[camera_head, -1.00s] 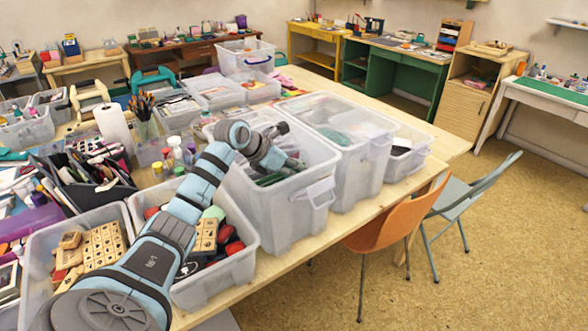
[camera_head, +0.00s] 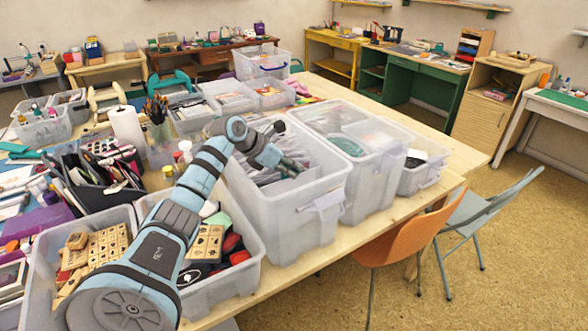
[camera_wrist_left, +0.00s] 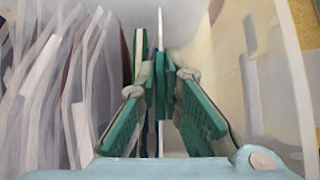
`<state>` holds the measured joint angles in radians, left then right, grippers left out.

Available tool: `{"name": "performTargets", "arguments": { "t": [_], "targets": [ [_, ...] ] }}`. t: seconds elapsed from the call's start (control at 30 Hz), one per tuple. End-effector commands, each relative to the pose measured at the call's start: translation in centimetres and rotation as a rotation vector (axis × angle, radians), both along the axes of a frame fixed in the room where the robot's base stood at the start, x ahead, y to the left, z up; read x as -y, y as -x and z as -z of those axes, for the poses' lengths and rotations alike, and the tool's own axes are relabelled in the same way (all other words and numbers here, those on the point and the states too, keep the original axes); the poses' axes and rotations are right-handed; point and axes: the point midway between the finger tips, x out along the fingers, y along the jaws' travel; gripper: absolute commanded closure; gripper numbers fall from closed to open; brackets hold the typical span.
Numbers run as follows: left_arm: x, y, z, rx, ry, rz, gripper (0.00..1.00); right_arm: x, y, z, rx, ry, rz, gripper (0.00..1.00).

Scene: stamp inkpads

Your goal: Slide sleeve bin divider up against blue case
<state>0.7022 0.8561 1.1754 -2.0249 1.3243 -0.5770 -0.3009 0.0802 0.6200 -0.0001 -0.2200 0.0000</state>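The sleeve bin (camera_head: 326,203) is a clear, frosted box near the table's front edge. My left gripper (camera_head: 291,167) reaches down into its open top. In the left wrist view, the gripper's green-padded fingers (camera_wrist_left: 163,88) converge on a thin white upright divider (camera_wrist_left: 160,28) and look shut on it. Clear and grey sleeves (camera_wrist_left: 70,85) stand upright left of the divider. My right gripper is not in view.
A bin of wooden stamps (camera_head: 222,277) stands in front, under my left arm. More clear bins (camera_head: 383,178) stand close on the right. In the left wrist view, a strip of open room lies between the fingers and the bin's right wall (camera_wrist_left: 285,95).

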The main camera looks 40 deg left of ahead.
Motion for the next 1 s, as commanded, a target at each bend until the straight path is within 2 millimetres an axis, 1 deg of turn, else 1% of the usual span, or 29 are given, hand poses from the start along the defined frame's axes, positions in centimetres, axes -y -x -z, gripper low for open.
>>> {"name": "performTargets", "arguments": {
  "t": [0.03,0.1,0.37,0.47,0.57,0.8,0.9,1.0],
  "targets": [
    [0.0,0.0,0.0,0.0,-0.001,-0.001,0.83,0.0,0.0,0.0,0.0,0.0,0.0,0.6],
    [0.0,0.0,0.0,0.0,-0.001,-0.001,0.73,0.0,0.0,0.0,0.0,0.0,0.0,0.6],
    [0.0,0.0,0.0,-0.001,0.0,0.0,0.73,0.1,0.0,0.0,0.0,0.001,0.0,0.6],
    [-0.2,0.5,-0.4,0.0,-0.002,-0.001,0.73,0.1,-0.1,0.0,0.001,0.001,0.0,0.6],
    [-0.6,1.8,-1.8,-0.001,-0.007,-0.001,0.73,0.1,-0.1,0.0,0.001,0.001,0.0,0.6],
    [-2.1,6.3,-6.4,-0.004,-0.009,-0.002,0.73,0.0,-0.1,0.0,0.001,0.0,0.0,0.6],
    [-2.4,7.6,-7.7,-0.004,-0.006,-0.002,0.73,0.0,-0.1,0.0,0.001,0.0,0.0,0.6],
    [-2.4,8.1,-8.4,-0.002,-0.002,0.0,0.73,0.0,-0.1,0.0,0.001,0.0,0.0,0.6]
  ]
}}
